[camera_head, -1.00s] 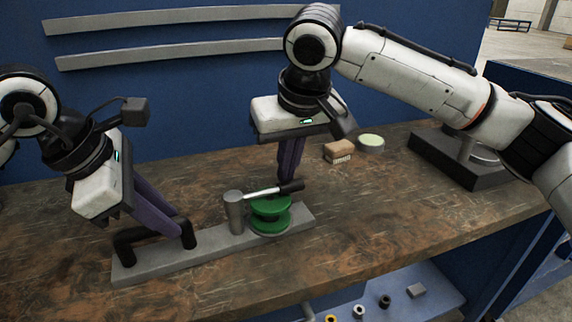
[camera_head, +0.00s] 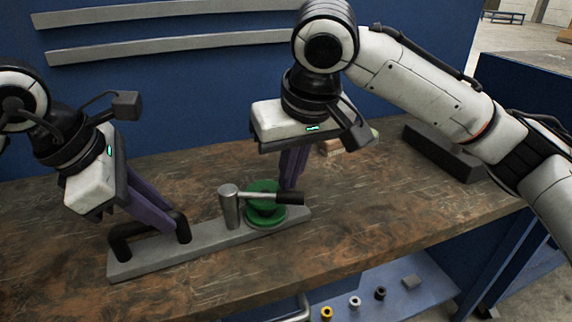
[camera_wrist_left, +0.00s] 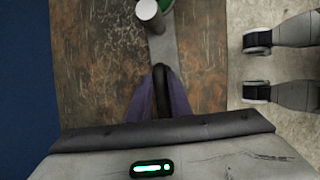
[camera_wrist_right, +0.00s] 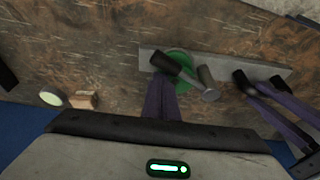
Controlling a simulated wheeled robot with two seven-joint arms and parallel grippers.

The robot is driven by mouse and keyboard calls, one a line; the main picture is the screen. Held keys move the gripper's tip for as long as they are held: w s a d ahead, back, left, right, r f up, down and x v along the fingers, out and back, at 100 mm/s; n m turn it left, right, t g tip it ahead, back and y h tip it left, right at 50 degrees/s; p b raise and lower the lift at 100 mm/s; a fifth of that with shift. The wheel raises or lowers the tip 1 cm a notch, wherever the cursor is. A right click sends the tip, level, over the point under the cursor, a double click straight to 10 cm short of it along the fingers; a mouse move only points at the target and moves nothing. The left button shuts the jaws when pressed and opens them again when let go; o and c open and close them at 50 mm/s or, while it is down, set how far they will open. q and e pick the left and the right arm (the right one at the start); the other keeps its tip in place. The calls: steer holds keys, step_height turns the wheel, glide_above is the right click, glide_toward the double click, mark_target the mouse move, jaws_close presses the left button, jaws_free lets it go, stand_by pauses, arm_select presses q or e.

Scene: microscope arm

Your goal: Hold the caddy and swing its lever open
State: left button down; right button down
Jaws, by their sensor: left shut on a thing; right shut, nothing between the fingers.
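The caddy is a long grey base bar (camera_head: 150,262) on the brown bench, with a black handle (camera_head: 122,244) at its left end. A grey post (camera_head: 229,207) and a green spool (camera_head: 262,213) stand on its right part. The lever (camera_head: 289,198) runs from the post top across the spool to the right and ends in a black grip. My left gripper (camera_head: 178,226) is shut on the handle, also seen in the left wrist view (camera_wrist_left: 160,74). My right gripper (camera_head: 290,184) is shut and empty, its tips at the far side of the lever grip; contact is unclear.
A blue wall panel (camera_head: 200,95) stands behind the bench. The bench front is clear. A lower blue shelf (camera_head: 435,285) holds small parts.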

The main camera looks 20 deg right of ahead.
mark_target(288, 196)
arm_select(q)
steer(key=shift+w+r, duration=0.1)
steer(key=shift+w, duration=0.05)
arm_select(e)
steer(key=shift+s+a+f+m, duration=0.1)
steer(key=shift+s+a+m, duration=0.15)
steer(key=shift+s+m, duration=0.3)
steer(key=m, duration=0.1)
steer(key=s+m+h, duration=0.1)
steer(key=m, duration=0.1)
steer(key=s+a+m+h, duration=0.1)
steer(key=shift+m, duration=0.35)
steer(key=s+a+m+g+h, duration=0.1)
steer(key=s+a+m, duration=0.3)
steer(key=a, duration=0.2)
steer(key=shift+m, duration=0.4)
steer(key=shift+s+a, duration=0.15)
steer(key=shift+a, duration=0.1)
arm_select(q)
steer(key=shift+d, duration=0.1)
arm_select(e)
steer(key=shift+d, duration=0.1)
